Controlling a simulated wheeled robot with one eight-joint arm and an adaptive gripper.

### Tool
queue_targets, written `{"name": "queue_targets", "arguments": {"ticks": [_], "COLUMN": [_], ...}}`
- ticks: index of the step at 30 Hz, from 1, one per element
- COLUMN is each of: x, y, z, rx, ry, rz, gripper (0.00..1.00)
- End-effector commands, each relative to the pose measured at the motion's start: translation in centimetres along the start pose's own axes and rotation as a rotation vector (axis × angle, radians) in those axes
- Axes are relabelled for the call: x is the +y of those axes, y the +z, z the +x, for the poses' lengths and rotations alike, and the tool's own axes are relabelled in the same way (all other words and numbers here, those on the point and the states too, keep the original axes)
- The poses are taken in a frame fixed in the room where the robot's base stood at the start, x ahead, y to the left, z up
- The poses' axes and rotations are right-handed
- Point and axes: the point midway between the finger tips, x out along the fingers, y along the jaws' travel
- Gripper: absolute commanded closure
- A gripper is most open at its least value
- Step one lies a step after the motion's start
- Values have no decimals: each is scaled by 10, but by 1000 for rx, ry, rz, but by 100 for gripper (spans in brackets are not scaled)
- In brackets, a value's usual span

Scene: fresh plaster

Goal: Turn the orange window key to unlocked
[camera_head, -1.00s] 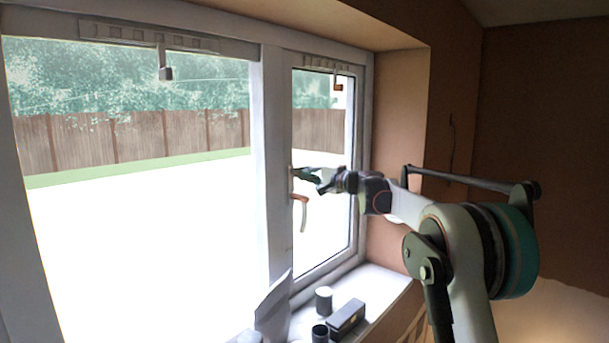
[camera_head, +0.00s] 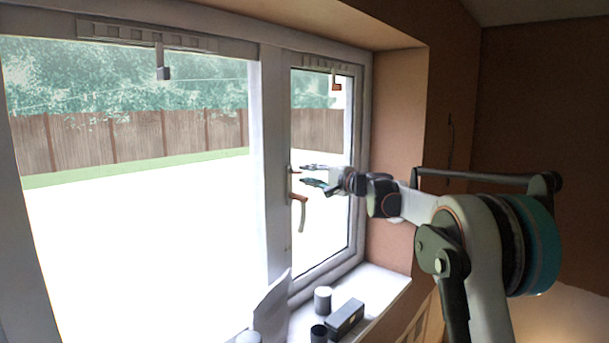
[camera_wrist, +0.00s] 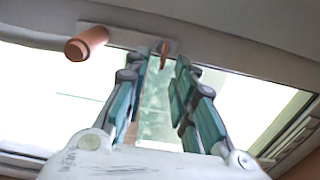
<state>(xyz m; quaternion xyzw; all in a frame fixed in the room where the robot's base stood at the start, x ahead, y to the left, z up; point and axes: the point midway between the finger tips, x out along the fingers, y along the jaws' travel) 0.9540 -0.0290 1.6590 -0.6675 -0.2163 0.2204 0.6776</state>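The orange key (camera_head: 295,170) sits in the window frame's upright, just above the orange-brown window handle (camera_head: 301,205). In the wrist view the key (camera_wrist: 164,54) shows as a small thin orange tab on a pale plate, ahead of and between my fingertips. The handle (camera_wrist: 87,44) shows there as a round orange bar at upper left. My gripper (camera_head: 312,174) is open and empty, a little right of the key, with a gap between them. The wrist view also shows its fingers (camera_wrist: 161,68) spread apart. I cannot tell the key's exact turn angle.
A second orange-brown handle (camera_head: 336,86) hangs at the top of the narrow pane. The sill (camera_head: 378,285) holds a grey cup (camera_head: 323,299), a dark box (camera_head: 345,317) and a dark cup (camera_head: 318,334).

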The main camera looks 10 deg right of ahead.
Motion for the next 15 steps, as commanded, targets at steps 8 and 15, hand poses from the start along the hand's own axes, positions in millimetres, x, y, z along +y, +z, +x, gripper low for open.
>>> {"name": "queue_targets", "arguments": {"ticks": [8, 15], "x": [0, 1], "y": [-1, -1], "z": [-58, -86], "rx": [3, 1], "ry": [0, 0], "rz": [0, 0], "gripper": [76, 76]}}
